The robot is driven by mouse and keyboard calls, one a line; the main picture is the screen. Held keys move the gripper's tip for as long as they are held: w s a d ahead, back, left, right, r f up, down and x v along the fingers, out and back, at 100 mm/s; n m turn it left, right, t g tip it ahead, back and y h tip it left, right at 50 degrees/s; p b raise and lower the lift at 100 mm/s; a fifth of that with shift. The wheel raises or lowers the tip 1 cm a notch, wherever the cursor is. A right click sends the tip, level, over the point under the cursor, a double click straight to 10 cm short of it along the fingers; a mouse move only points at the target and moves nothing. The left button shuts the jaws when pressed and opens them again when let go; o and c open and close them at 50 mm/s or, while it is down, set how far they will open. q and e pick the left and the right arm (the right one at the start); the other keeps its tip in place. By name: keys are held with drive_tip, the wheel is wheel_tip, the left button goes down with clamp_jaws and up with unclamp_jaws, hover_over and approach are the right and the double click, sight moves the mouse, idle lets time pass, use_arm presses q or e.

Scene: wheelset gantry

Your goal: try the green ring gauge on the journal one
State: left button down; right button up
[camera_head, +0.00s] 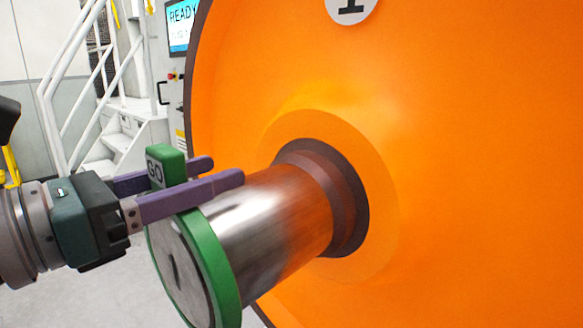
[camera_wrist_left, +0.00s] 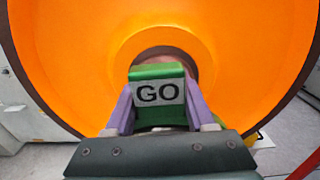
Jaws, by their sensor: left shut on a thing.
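The green ring gauge (camera_head: 214,258) sits around the outer end of the shiny steel journal (camera_head: 275,220). The journal's round end face shows inside the ring. The gauge's green handle block, marked GO, rises at the top of the ring. My left gripper (camera_head: 222,170) is shut on this block, one purple finger on each side. In the left wrist view, the GO block (camera_wrist_left: 157,92) sits between the purple fingers and hides most of the journal. My right gripper is not in view.
The big orange wheel (camera_head: 480,170) fills the right side, with a round "1" label (camera_head: 350,8) near the top. White stairs with railings (camera_head: 110,140) and a screen reading READY (camera_head: 182,25) stand behind. Grey floor shows at lower left.

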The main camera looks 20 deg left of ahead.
use_arm(q)
drive_tip(key=shift+p+x, duration=0.4)
drive_tip(key=shift+x, duration=0.75)
drive_tip(key=shift+b+v, duration=0.5)
drive_tip(key=shift+v, duration=0.85)
drive_tip(key=shift+b+v, duration=0.75)
drive_tip(key=shift+v, duration=0.6)
drive_tip(key=shift+b+v, duration=1.75)
drive_tip(key=shift+v, duration=0.75)
